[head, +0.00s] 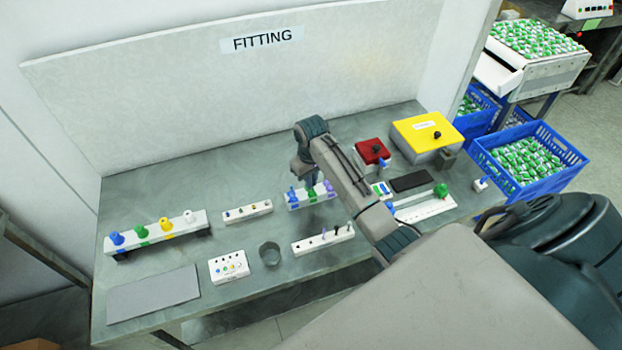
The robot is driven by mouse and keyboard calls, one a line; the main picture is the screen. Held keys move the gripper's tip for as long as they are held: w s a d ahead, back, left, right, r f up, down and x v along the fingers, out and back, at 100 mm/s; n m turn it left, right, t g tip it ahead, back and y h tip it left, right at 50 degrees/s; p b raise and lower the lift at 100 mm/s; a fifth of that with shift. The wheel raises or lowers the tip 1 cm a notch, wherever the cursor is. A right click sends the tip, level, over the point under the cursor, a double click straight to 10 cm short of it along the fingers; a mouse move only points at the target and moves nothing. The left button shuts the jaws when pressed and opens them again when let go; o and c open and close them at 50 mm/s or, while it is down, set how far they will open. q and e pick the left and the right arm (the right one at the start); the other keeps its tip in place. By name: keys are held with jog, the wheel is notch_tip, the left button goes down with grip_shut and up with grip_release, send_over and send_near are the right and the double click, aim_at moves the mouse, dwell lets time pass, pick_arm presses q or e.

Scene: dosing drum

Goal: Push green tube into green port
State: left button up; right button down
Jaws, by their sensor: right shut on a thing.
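My right gripper (308,182) points down at the small white rack in the middle of the bench. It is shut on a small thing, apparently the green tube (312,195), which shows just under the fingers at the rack. The fingers and arm partly hide it, so I cannot tell how deep it sits. A blue piece (292,196) and a purple piece (330,188) stand on either side. Another white rack at the left holds blue, green (142,233), yellow and white fittings. I cannot tell for certain which green part is the port. My left gripper is out of view.
Near the middle rack are a white strip with dark pegs (322,239), a grey cup (270,254) and a white card box (229,266). A red box (371,154) and a yellow box (427,137) stand at the right. A grey mat (153,293) lies front left.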

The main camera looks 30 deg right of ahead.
jog(key=shift+f+b, duration=0.3)
jog(key=shift+f, duration=0.9)
dwell(0.3)
jog(key=c, duration=1.5)
grip_release()
notch_tip(320, 180, up, 8)
jog(key=b, duration=0.3)
jog(key=shift+r+p, duration=0.9)
jog(key=shift+r, duration=0.05)
jog(key=shift+r+p, duration=0.4)
jog(key=shift+r, duration=0.15)
